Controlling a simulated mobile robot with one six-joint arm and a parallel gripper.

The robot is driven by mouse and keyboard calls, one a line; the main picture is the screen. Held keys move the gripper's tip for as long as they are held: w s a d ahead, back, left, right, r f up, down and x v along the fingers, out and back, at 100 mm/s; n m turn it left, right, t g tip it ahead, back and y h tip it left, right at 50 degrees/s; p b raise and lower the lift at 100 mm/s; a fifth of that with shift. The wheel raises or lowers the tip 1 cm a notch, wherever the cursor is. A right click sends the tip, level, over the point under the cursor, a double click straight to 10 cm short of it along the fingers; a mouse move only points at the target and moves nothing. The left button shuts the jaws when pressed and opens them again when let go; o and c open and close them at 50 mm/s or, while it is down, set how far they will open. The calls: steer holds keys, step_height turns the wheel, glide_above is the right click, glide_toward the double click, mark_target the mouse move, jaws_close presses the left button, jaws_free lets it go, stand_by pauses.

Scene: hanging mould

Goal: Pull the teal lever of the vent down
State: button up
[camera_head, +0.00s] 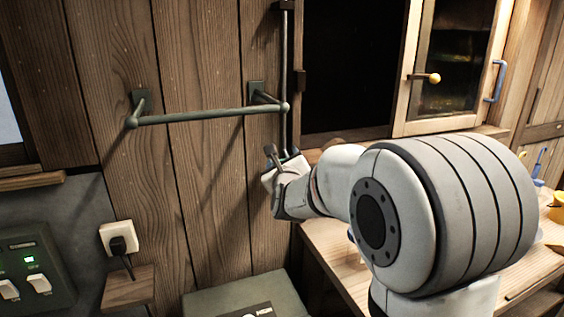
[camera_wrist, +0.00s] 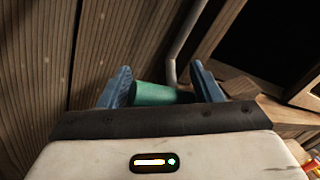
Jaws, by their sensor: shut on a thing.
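The teal lever (camera_wrist: 153,94) shows in the wrist view as a short teal cylinder between the two blue fingers of my gripper (camera_wrist: 161,76). The fingers are shut on it, one on each side. A grey rod (camera_wrist: 184,42) runs up and away just beyond it. In the head view my gripper (camera_head: 273,164) is at the wooden wall, at the lower end of a thin vertical rod (camera_head: 285,85). The lever's teal part is hidden or too small to tell there. The vent itself cannot be made out.
A green-grey towel bar (camera_head: 205,115) sticks out from the wall left of the rod. A wooden cabinet with a glass door (camera_head: 455,60) and a worktop (camera_head: 345,235) stand to the right. A switch box (camera_head: 35,270) and a plug socket (camera_head: 118,238) are at lower left.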

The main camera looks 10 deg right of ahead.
steer(key=o, duration=1.4)
steer(key=shift+s+d+f, duration=0.1)
steer(key=shift+d+f, duration=0.1)
steer(key=shift+f, duration=0.4)
steer(key=shift+s+a, duration=0.1)
steer(key=shift+s, duration=0.45)
steer(key=s, duration=0.2)
steer(key=s+b, duration=0.1)
steer(key=s, duration=0.3)
steer(key=shift+s+a+r+b, duration=0.25)
steer(key=shift+s+a+b, duration=0.05)
steer(key=shift+s+b, duration=0.1)
